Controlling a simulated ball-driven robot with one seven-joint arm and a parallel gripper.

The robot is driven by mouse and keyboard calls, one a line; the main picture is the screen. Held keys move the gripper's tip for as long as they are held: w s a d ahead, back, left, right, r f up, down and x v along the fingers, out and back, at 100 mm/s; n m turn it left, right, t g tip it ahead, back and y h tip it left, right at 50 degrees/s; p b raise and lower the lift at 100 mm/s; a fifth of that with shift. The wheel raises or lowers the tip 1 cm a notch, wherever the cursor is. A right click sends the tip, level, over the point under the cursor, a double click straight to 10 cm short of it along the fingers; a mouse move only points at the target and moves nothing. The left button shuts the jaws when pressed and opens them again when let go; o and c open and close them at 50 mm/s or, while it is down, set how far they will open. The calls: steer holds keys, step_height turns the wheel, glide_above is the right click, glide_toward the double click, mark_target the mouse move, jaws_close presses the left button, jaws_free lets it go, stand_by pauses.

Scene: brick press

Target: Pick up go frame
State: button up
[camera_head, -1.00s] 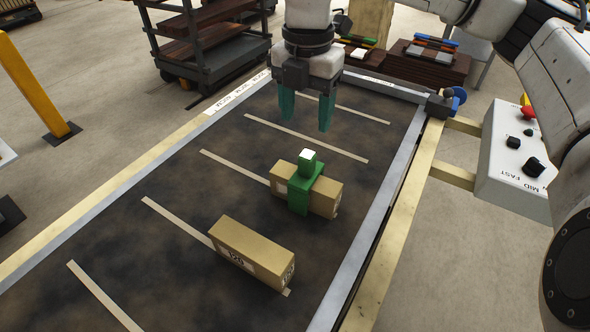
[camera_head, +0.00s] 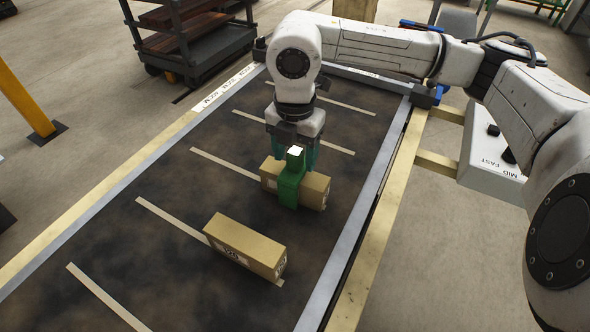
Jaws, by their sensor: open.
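The go frame looks to be the green frame (camera_head: 289,187), with a white-topped knob standing up from it. It sits upright around the middle of a tan brick (camera_head: 315,190) on the dark bed. My gripper (camera_head: 294,165) points down at the frame, its teal fingers spread apart. In the picture one finger shows on each side of the knob. The fingertips are partly hidden behind the frame and brick, so I cannot tell whether they touch it. The jaws hold nothing that I can see.
A second tan brick (camera_head: 246,246) lies nearer on the bed, with no frame on it. Pale stripes cross the dark bed (camera_head: 110,240). A raised metal edge (camera_head: 358,235) runs along its right side, with a control box (camera_head: 488,160) beyond it. The bed's left side is clear.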

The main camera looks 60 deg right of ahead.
steer(key=shift+c, duration=0.3)
jaws_close()
stand_by(0.4)
